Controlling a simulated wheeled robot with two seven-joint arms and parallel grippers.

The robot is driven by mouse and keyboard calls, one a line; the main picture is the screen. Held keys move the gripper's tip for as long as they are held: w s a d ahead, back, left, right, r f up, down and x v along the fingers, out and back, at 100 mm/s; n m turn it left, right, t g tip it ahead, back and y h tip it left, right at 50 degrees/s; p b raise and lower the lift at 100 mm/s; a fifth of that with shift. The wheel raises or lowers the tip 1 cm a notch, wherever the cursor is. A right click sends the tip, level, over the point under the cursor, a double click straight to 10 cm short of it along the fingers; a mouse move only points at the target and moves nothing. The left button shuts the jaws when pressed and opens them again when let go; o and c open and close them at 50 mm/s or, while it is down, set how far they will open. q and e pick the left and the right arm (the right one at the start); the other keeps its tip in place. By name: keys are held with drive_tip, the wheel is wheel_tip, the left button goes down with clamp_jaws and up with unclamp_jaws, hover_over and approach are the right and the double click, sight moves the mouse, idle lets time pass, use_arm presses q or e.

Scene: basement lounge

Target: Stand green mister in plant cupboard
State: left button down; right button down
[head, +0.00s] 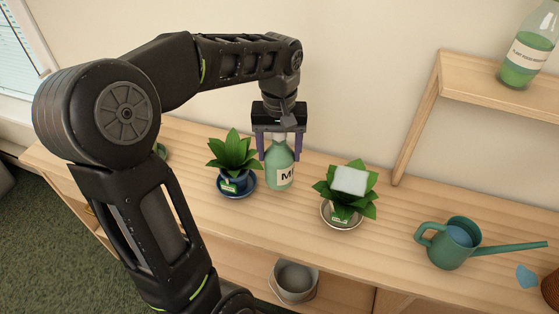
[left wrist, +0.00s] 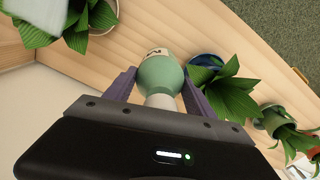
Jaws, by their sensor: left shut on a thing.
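The green mister (head: 280,167) is a pale green bottle with a white label, upright on or just above the wooden top between two potted plants. My left gripper (head: 281,150) comes down from above and is shut on its neck. In the left wrist view the mister (left wrist: 160,75) sits between the two purple fingers (left wrist: 155,90). Its base is hard to see there. The plant cupboard (head: 330,280) appears to be the wooden unit below, with an open compartment at the front. My right gripper is not in view.
A plant in a blue pot (head: 232,165) stands close left of the mister, and one in a pale pot (head: 345,192) with a white block on its leaves stands right. A green watering can (head: 455,242) is farther right. A metal bucket (head: 294,281) sits below. A shelf (head: 480,80) holds a bottle (head: 528,50).

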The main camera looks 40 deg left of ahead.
use_arm(q)
drive_tip(key=shift+f, duration=1.8)
drive_tip(key=shift+f, duration=0.2)
drive_tip(key=shift+c, duration=1.6)
unclamp_jaws()
drive_tip(key=shift+r, duration=0.1)
wheel_tip(320, 180, up, 12)
drive_tip(key=shift+r, duration=0.1)
drive_tip(key=shift+c, duration=0.5)
